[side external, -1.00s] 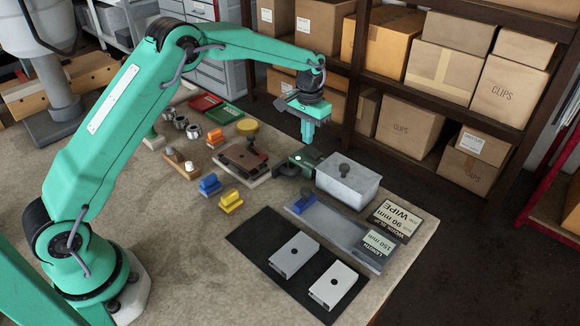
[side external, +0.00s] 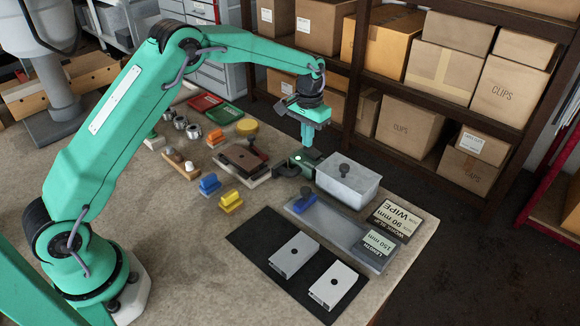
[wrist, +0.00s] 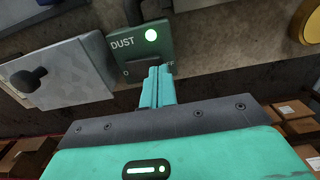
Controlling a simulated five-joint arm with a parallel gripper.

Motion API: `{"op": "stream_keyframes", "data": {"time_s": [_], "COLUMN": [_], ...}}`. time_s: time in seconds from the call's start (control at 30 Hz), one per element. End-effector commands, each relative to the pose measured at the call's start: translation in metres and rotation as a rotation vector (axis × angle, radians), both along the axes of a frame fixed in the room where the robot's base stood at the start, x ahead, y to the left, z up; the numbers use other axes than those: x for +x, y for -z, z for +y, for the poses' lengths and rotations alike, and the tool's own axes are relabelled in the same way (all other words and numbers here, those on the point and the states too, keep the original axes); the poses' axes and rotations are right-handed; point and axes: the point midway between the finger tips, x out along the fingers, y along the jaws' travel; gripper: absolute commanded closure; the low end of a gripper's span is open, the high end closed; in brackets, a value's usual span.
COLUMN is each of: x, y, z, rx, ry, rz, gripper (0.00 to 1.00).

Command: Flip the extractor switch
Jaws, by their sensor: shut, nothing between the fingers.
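The extractor switch is a dark green box marked DUST (wrist: 133,52), seen in the wrist view with a lit green lamp near its upper right.
A grey bin with a black knob (side external: 347,182) stands close to the right of the switch. The black mat (side external: 250,238) holds two pale profiles. Shelves of boxes stand behind.

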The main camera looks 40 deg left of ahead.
Motion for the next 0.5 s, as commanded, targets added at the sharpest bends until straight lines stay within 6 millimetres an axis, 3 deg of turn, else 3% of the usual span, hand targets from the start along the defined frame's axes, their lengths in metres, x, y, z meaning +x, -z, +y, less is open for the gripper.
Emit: {"op": "stream_keyframes", "data": {"time_s": [0.5], "x": [-0.0003], "y": [0.0058], "z": [0.0], "rx": [0.0], "ry": [0.0], "rz": [0.001], "gripper": [1.0]}}
